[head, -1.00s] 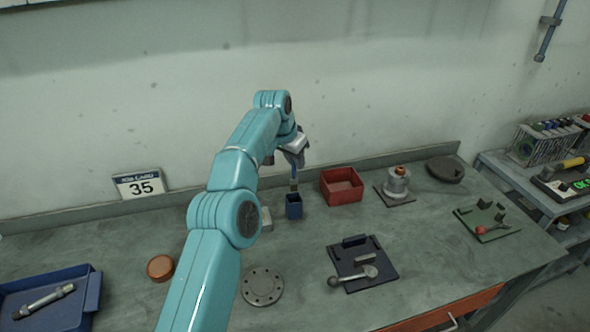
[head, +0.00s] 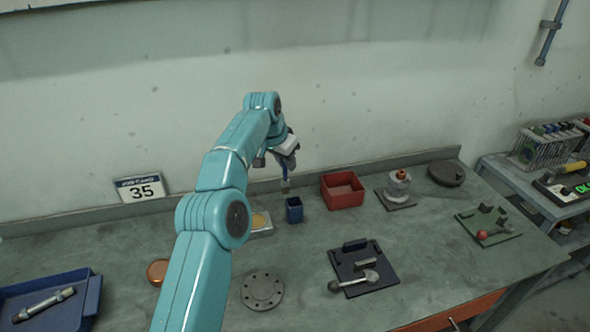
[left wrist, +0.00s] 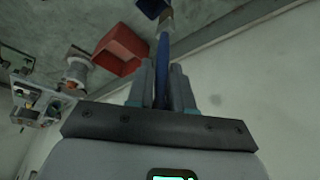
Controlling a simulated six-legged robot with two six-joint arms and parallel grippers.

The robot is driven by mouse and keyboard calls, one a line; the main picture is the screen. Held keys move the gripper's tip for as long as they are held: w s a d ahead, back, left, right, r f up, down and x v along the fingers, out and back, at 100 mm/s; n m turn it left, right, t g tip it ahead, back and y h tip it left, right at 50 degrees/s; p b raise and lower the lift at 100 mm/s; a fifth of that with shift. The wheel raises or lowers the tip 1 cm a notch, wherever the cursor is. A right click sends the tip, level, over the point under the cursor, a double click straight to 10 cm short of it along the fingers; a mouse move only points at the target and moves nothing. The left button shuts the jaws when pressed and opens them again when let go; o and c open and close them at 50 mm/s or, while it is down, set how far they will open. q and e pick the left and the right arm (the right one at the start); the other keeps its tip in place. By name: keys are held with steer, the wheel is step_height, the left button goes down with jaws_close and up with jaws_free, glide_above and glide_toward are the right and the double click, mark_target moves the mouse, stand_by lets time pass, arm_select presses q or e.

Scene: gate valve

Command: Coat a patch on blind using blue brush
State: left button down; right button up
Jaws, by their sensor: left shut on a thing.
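My left gripper (head: 287,160) is shut on the handle of the blue brush (head: 285,178), above the back of the bench. The brush hangs tip down, just left of and above the small blue cup (head: 294,211). In the left wrist view, the blue handle (left wrist: 162,62) runs out between the fingers, with its light ferrule near the cup (left wrist: 150,7). The blind, seemingly the round grey disc with bolt holes (head: 262,290), lies flat on the bench in front, apart from the brush. My right gripper is not in view.
A shallow tray with a yellowish patch (head: 260,222) sits left of the cup, partly behind my arm. A red bin (head: 342,190) stands right of the cup. A dark fixture plate (head: 385,278) lies right of the disc. A blue tray (head: 90,300) is far left.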

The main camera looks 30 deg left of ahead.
arm_select(q)
steer(key=s+a+r+n+y+b, duration=0.1)
steer(key=s+a+n+b, duration=0.25)
steer(key=s+a, duration=1.15)
steer(key=s+f+n+y+b, duration=0.25)
steer(key=s+n, duration=0.25)
steer(key=s, duration=1.7)
steer(key=shift+g, duration=0.5)
steer(key=f+b, duration=0.4)
steer(key=f, duration=0.1)
steer(key=shift+w+a+b, duration=0.25)
steer(key=shift+b, duration=0.1)
steer(key=shift+f+b, duration=0.5)
steer(key=shift+r, duration=0.1)
step_height(320, 180, up, 7)
steer(key=p, duration=0.5)
steer(key=shift+p, duration=0.3)
